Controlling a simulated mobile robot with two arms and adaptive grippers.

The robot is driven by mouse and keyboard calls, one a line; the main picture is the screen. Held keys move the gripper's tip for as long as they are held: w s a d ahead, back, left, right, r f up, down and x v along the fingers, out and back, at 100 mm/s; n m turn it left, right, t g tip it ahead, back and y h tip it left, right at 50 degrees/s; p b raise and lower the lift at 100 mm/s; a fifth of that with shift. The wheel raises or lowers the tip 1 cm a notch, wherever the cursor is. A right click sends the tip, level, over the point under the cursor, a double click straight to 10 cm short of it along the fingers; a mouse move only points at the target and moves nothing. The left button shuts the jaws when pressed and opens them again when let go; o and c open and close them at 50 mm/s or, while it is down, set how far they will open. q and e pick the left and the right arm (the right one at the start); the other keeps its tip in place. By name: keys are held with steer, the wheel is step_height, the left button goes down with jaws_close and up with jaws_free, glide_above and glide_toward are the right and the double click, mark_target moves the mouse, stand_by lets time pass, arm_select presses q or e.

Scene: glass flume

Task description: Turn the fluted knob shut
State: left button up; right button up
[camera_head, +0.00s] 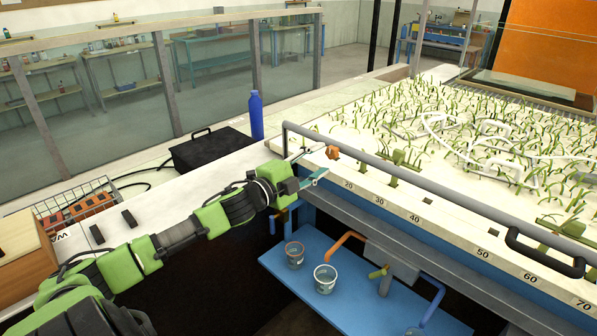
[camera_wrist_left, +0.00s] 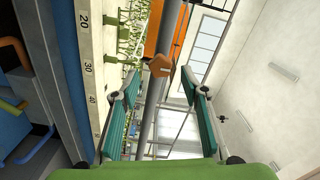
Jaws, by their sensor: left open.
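The fluted knob (camera_head: 332,152) is orange and sits by the grey rail at the near left corner of the planted bed in the head view. In the left wrist view the knob (camera_wrist_left: 160,66) shows ahead, between and beyond the fingertips. My left gripper (camera_head: 319,161) is open, with its teal fingers pointing at the knob from the left and a short gap before it. The fingers (camera_wrist_left: 160,84) also show spread apart and empty in the left wrist view. My right gripper is not in view.
The grey rail (camera_head: 430,200) runs along the bed's numbered edge. Below, a blue shelf (camera_head: 290,268) holds two clear beakers, with an orange pipe and a green valve handle (camera_head: 378,272) nearby. A blue bottle (camera_head: 256,115) and black case (camera_head: 212,150) stand behind my left arm.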

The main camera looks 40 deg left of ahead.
arm_select(q)
steer(key=s, duration=0.7)
steer(key=shift+s+a, duration=0.2)
stand_by(0.5)
steer(key=s+a+f+n+g+y, duration=0.2)
steer(key=s+a+f+n, duration=0.1)
steer(key=f, duration=0.8)
steer(key=s+a+f+n+g+y+b, duration=0.15)
steer(key=a+f, duration=0.25)
steer(key=f, duration=0.7)
steer(key=s+a+f+n+g+y, duration=0.1)
steer(key=s+a+f+n+g, duration=0.2)
steer(key=f, duration=0.8)
steer(key=s+d+f+n+g, duration=0.25)
steer(key=s+f, duration=0.45)
steer(key=f, duration=0.4)
steer(key=s+d+f+n+g, duration=0.1)
steer(key=s+d+f, duration=0.2)
steer(key=s+f, duration=0.5)
steer(key=s+d+f+n+g+h+b, duration=0.2)
steer(key=s+d+f+g, duration=0.5)
steer(key=s+d+f, duration=1.5)
steer(key=s+d+h, duration=0.1)
steer(key=s+d, duration=0.2)
steer(key=shift+s, duration=0.3)
